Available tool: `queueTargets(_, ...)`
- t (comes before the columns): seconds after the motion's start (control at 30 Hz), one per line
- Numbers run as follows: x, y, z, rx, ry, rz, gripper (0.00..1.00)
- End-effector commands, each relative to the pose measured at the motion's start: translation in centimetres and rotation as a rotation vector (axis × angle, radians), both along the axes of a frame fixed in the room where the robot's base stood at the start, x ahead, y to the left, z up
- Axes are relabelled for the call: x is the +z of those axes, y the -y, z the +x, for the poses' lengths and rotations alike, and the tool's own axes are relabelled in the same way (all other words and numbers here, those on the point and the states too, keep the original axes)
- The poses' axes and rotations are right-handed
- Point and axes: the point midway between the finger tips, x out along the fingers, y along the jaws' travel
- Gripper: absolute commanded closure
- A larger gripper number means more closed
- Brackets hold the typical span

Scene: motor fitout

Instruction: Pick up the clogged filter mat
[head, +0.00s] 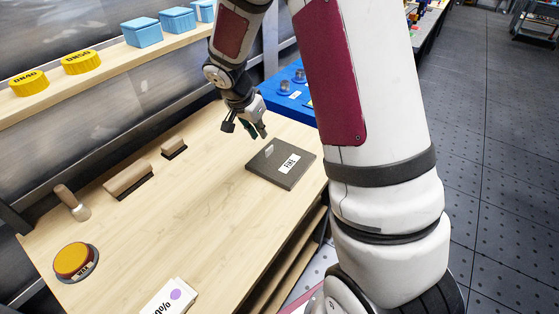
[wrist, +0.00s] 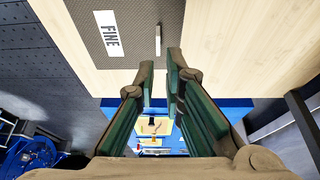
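A flat dark grey mat (head: 294,172) with a white label reading FINE lies on the wooden bench near its right edge. A small pale upright tab (head: 270,150) stands on it. The mat (wrist: 135,45) and its tab (wrist: 158,40) also show at the top of the wrist view. I cannot tell whether this mat is clogged, and no other mat is in view. My gripper (head: 246,129) is open and empty, above the bench just beyond the mat's far left edge. In the wrist view its green-padded fingers (wrist: 160,78) are apart, with the tab ahead of their tips.
A yellow round button (head: 73,260), a wooden-handled tool (head: 73,202), wooden blocks (head: 128,178) and a white card (head: 170,297) lie on the bench. A shelf behind holds yellow caps (head: 81,62) and blue boxes (head: 142,32). A blue surface (head: 290,92) adjoins the bench. The bench middle is clear.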

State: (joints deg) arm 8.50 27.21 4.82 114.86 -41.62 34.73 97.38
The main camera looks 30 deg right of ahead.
Motion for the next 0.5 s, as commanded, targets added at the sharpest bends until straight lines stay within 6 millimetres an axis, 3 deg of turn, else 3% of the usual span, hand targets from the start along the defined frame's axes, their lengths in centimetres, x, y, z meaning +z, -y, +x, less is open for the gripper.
queueTargets(0.2, -3.3, 1.3, 0.4, -0.001, -0.002, 0.000, 0.90)
queueTargets(0.5, -5.4, 2.2, 0.6, -0.001, -0.004, 0.002, 0.90)
